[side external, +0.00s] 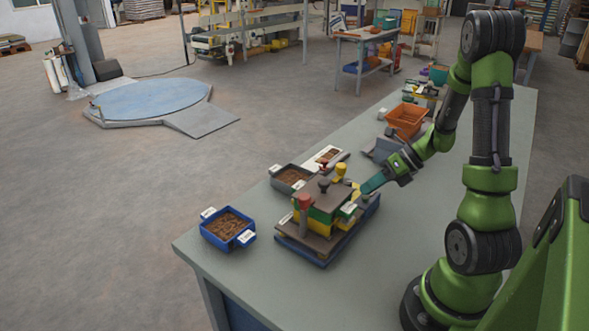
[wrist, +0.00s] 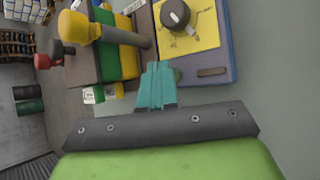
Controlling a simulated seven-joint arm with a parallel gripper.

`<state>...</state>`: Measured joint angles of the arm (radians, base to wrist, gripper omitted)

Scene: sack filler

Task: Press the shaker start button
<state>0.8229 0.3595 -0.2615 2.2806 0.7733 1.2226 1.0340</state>
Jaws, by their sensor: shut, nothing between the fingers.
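The shaker (side external: 318,215) stands on the bench, a stack of brown, green and yellow layers on a blue base. Red, black and yellow knobs rise from its top. In the wrist view, its blue base (wrist: 222,72) carries a yellow panel (wrist: 205,30) with a grey dial (wrist: 177,14). I cannot make out a start button for certain. My gripper (side external: 366,189) has teal fingers, shut and empty, at the shaker's right side.
A blue tray of brown material (side external: 228,226) sits left of the shaker, and a grey tray (side external: 291,179) behind it. An orange bin (side external: 406,119) and a grey scoop-like item (side external: 381,149) stand farther back. The bench (side external: 240,284) is clear at its front.

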